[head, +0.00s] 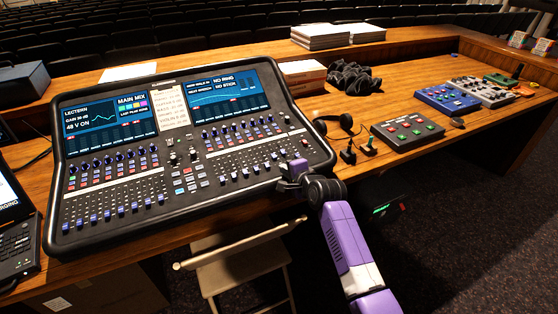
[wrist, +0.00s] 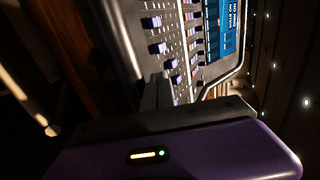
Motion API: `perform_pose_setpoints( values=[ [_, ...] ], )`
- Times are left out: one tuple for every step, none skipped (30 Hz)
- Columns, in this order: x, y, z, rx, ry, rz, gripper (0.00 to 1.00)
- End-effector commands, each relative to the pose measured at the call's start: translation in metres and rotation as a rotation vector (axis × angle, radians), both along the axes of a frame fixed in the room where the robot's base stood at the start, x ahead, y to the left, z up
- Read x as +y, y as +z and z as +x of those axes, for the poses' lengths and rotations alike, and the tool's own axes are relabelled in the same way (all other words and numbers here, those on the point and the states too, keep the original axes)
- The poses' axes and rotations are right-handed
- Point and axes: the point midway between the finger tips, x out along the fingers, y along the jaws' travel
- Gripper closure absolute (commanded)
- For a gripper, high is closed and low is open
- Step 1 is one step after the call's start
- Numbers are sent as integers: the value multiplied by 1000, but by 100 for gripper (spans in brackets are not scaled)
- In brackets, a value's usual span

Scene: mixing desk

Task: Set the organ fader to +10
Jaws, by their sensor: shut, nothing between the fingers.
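The mixing desk (head: 185,150) lies on the wooden table, with rows of blue-capped faders along its front edge. The right-hand bank of faders (head: 245,173) is near my gripper. No label reading organ can be made out, so I cannot tell which fader it is. My gripper (head: 284,186) is at the desk's front right corner, shut and empty, partly covering the end of that bank. In the wrist view my shut fingers (wrist: 157,91) reach towards the desk beside a line of blue fader caps (wrist: 171,64). I cannot tell whether they touch one.
A control box with coloured buttons (head: 407,131), headphones (head: 335,122) and small pedals (head: 437,98) are to the right on the table. A laptop (head: 14,240) is at the left edge. A folding chair (head: 240,262) stands below the front edge.

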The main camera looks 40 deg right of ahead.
Motion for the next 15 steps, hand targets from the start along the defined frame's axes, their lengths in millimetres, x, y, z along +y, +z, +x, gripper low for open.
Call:
perform_pose_setpoints(
  values=[
    [-2,-3,7,1,0,0,100],
    [-4,-4,11,1,0,-1,100],
    [-6,-1,18,-1,0,-2,100],
    [-7,0,22,-2,-1,-1,100],
    [-8,0,26,-1,0,-2,100],
    [-9,0,30,0,0,-1,100],
    [-10,0,33,0,0,-1,100],
    [-11,0,36,-1,0,-2,100],
    [-12,0,38,-1,0,-2,100],
    [-12,0,40,0,0,-1,100],
    [-13,1,42,-1,0,-2,100],
    [-13,1,44,-1,0,-2,100],
    [-13,0,44,0,0,-1,100],
    [-14,0,45,0,0,-1,100],
    [-14,0,46,1,0,-1,100]
  ],
)
